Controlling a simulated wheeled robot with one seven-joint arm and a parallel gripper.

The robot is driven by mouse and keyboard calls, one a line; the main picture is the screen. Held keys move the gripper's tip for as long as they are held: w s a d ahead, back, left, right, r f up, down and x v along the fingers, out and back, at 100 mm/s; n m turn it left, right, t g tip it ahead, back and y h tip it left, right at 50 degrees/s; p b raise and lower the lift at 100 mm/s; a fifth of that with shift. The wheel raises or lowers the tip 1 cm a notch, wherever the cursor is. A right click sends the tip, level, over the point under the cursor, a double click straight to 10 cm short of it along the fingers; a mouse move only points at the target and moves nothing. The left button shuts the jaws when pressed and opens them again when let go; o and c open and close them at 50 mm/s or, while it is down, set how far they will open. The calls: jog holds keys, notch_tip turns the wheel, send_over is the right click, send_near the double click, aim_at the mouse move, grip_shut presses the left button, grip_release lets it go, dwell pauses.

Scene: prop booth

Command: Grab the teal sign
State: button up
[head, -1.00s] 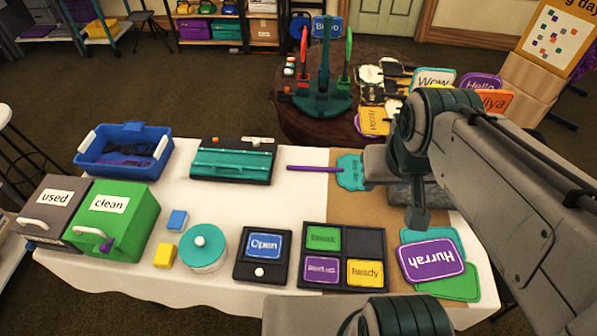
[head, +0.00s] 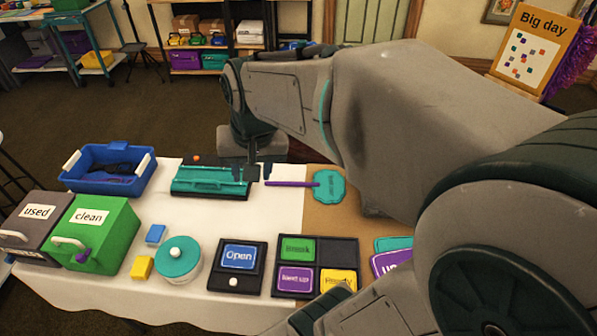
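The teal sign (head: 329,187) has a scalloped head that lies flat on the brown part of the table. Its thin purple handle (head: 291,184) points left onto the white cloth. My gripper (head: 255,174) points down near the left end of this handle. Its two dark fingers are apart with nothing seen between them. I cannot tell exactly how high they are above the table. Another flat teal piece (head: 392,243) shows at the right behind a purple sign (head: 390,262), partly hidden by my arm.
A teal-topped dark case (head: 210,181) lies just left of my gripper. A blue bin (head: 108,168), green "clean" box (head: 98,232), round teal-lidded pot (head: 178,260), "Open" box (head: 238,262) and compartment tray (head: 315,264) stand around.

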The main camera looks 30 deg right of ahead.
jog(key=w+d+f+m+g+b, duration=0.1)
jog(key=w+d+f+m, duration=0.1)
jog(key=w+d+m, duration=0.15)
jog(key=w+d+f+m+b, duration=0.1)
jog(key=w+d+f+m, duration=0.1)
jog(key=w, duration=0.3)
jog(key=m+g+h+b, duration=0.4)
jog(key=m, duration=1.1)
send_over(304, 183)
jog(key=w+a, duration=0.2)
notch_tip(304, 183, down, 29)
jog(key=shift+a+f, duration=0.1)
jog(key=shift+g, duration=0.3)
jog(key=p+x, duration=0.1)
jog(key=x, duration=0.3)
jog(key=shift+s+f+p, duration=0.25)
jog(key=shift+f+p, duration=0.1)
jog(key=shift+f, duration=0.35)
jog(key=shift+f+b, duration=0.1)
jog(key=shift+b, duration=0.2)
grip_shut()
